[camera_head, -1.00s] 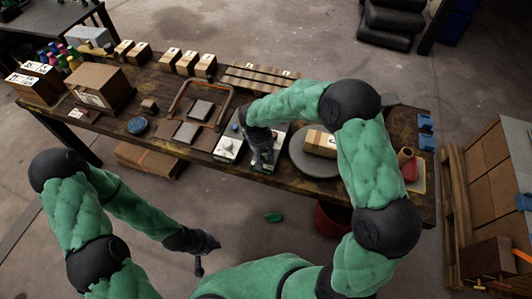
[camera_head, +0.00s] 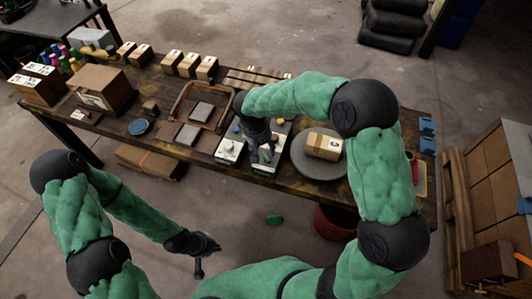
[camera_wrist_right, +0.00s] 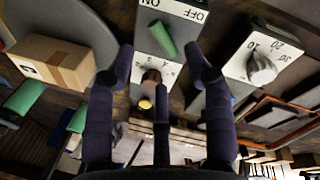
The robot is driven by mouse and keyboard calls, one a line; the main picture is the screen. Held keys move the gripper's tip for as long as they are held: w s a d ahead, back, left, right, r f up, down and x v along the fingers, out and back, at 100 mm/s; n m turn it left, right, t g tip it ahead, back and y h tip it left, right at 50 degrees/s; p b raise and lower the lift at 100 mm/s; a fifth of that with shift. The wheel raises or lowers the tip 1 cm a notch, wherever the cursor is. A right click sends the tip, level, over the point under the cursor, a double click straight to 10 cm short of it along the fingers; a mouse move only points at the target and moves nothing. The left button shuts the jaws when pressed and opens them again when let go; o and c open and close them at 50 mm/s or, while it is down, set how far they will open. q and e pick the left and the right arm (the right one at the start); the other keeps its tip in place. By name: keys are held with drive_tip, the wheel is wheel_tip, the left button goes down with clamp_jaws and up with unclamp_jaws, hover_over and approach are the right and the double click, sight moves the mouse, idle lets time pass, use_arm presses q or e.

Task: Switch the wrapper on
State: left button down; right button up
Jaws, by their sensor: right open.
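The grey turntable (camera_head: 299,165) bears a taped cardboard box (camera_head: 323,146); both also show in the wrist view, the turntable (camera_wrist_right: 90,22) and the box (camera_wrist_right: 50,62). Beside it, a control box (camera_head: 265,168) has a white panel with ON and OFF marks (camera_wrist_right: 183,9) and a green lever (camera_wrist_right: 162,38). A second control box (camera_head: 229,151) carries a numbered dial knob (camera_wrist_right: 262,68). My right gripper (camera_head: 262,152) is over the control boxes, its fingers spread and empty; in the wrist view (camera_wrist_right: 160,62) the lever appears just beyond them. My left gripper (camera_head: 203,262) hangs before the table; its jaw state is unclear.
A wooden tray (camera_head: 180,99) with grey pads lies left of the control boxes. Several cartons (camera_head: 188,65) line the back edge. A large carton (camera_head: 103,87) and coloured bottles stand at the left. A red bin (camera_head: 336,222) is under the table.

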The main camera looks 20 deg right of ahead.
drive_tip(key=shift+s+a+r, duration=0.1)
drive_tip(key=shift+a+r, duration=0.05)
drive_tip(key=shift+r, duration=0.75)
drive_tip(key=shift+a+r, duration=0.2)
drive_tip(key=shift+r, duration=0.7)
drive_tip(key=shift+s+a+r, duration=0.1)
drive_tip(key=shift+a+r, duration=0.05)
drive_tip(key=shift+r, duration=0.75)
drive_tip(key=shift+f, duration=0.1)
